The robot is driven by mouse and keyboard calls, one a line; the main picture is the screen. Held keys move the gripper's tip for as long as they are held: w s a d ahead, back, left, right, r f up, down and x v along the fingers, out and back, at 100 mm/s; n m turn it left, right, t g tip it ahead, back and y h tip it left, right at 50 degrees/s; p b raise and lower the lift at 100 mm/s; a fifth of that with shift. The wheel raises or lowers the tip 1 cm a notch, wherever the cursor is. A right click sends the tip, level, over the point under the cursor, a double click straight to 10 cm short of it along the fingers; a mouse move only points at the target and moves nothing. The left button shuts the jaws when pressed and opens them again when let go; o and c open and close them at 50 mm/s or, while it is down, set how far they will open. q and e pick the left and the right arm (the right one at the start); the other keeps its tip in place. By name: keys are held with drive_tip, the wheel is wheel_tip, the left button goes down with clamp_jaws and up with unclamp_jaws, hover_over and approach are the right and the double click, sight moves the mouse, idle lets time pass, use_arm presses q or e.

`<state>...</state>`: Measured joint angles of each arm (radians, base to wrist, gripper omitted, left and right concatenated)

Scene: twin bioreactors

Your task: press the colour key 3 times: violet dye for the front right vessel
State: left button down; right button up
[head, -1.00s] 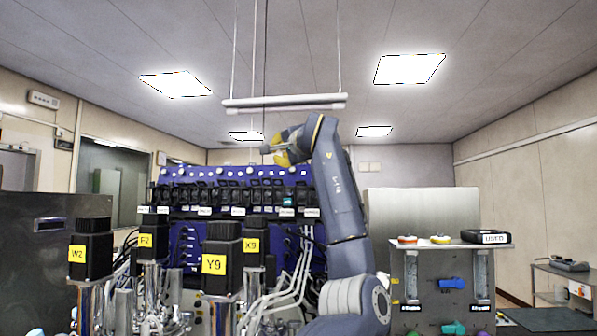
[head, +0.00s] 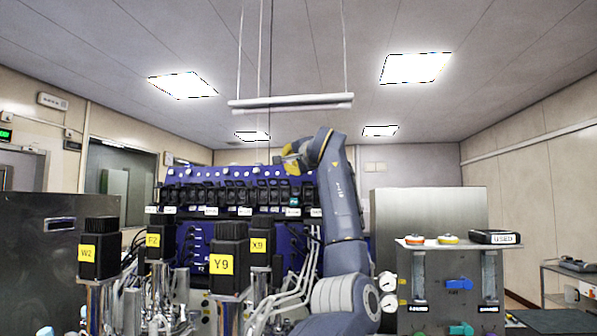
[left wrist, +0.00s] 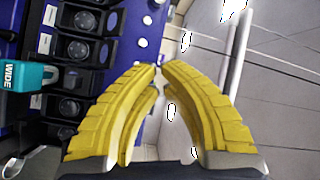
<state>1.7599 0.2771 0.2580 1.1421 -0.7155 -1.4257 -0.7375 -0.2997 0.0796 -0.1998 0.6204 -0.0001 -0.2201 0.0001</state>
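My left gripper (head: 287,150) is in front of the upper right of the blue pump panel (head: 187,240). In the left wrist view its yellow fingertips (left wrist: 158,68) come together with nothing seen between them. White round buttons (left wrist: 142,42) on the blue face lie just beyond the tips, apart from them as far as I can tell. I cannot tell which one is the colour key. In the head view the vessels have black motor heads; Y9 (head: 228,272) is the front right one of the group, with X9 (head: 260,250) behind it. My right gripper is out of view.
Pale tubes (head: 300,275) run down below. A grey stand (head: 440,270) with gauges and a USED box (head: 494,237) is at right. A hanging rail (head: 290,102) is overhead.

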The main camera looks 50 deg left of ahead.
use_arm(q)
drive_tip(key=shift+w+a+f, duration=0.3)
drive_tip(key=shift+w+a, duration=0.45)
drive_tip(key=shift+w, duration=0.2)
drive_tip(key=shift+w+a+f, duration=0.3)
drive_tip(key=shift+w+a, duration=0.4)
drive_tip(key=shift+w, duration=0.1)
idle(2.5)
drive_tip(key=shift+s+d, duration=0.1)
drive_tip(key=shift+s+d+r, duration=0.25)
drive_tip(key=shift+s+d, duration=0.3)
drive_tip(key=shift+s, duration=0.15)
drive_tip(key=shift+d, duration=0.1)
drive_tip(key=shift+s+d+r, duration=0.35)
drive_tip(key=shift+s+d, duration=0.4)
drive_tip(key=shift+s, duration=0.2)
drive_tip(key=shift+s+d+r, duration=0.3)
drive_tip(key=shift+s+d, duration=0.4)
drive_tip(key=shift+s, duration=0.2)
drive_tip(key=shift+w+a, duration=0.1)
drive_tip(key=shift+w+a+f, duration=0.2)
drive_tip(key=shift+w+a, duration=0.25)
drive_tip(key=shift+w, duration=0.1)
drive_tip(key=shift+w+a+f, duration=0.15)
drive_tip(key=shift+w+a, duration=0.25)
drive_tip(key=shift+w, duration=0.1)
